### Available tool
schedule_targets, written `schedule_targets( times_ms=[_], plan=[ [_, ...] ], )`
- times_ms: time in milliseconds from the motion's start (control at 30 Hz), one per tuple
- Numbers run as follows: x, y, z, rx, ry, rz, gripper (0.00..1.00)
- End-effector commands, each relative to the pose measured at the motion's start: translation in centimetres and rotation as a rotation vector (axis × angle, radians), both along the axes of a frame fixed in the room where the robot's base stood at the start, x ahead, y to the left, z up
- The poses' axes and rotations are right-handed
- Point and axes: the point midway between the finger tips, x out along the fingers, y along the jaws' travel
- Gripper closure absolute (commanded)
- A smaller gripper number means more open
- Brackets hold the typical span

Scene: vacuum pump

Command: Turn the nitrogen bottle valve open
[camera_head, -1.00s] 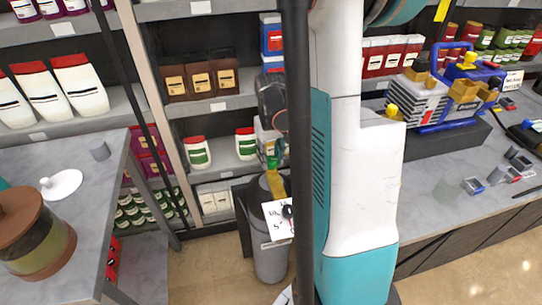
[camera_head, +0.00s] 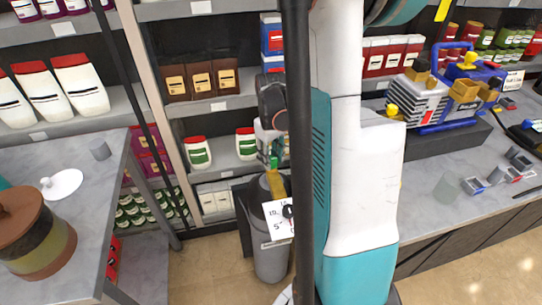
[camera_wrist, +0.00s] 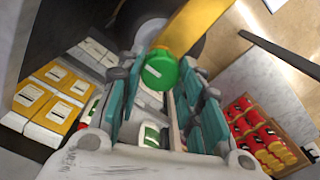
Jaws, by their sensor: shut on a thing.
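The nitrogen bottle (camera_head: 270,255) is a grey cylinder standing upright on the floor in the head view, with a white label (camera_head: 278,220) on its front. Its yellow valve body (camera_head: 277,186) is at the top, with a green knob (camera_head: 274,162) above. In the wrist view the green knob (camera_wrist: 160,72) sits between my teal fingers, with the yellow valve part (camera_wrist: 195,27) beyond it. My gripper (camera_wrist: 163,85) is shut on the green knob. In the head view my gripper (camera_head: 271,148) is at the knob, partly hidden by a dark pole.
Shelves with boxes and jars stand behind the bottle. A grey table (camera_head: 90,215) with a brown-lidded jar (camera_head: 35,235) is at left. A grey counter (camera_head: 440,215) with a blue and silver pump (camera_head: 440,95) is at right. Floor shows around the bottle.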

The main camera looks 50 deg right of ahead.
Motion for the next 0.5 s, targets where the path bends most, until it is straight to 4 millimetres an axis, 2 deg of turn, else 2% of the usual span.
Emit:
schedule_targets(
  times_ms=[67,100,200,500],
  plan=[
    [0.02,0.0,0.01,0.0,-0.001,0.001,0.9],
    [0.02,0.0,0.01,0.0,-0.001,0.001,0.64],
    [0.02,-0.01,0.01,0.0,0.0,0.0,0.46],
    [0.0,0.0,0.03,0.0,0.0,0.0,0.46]
  ],
)
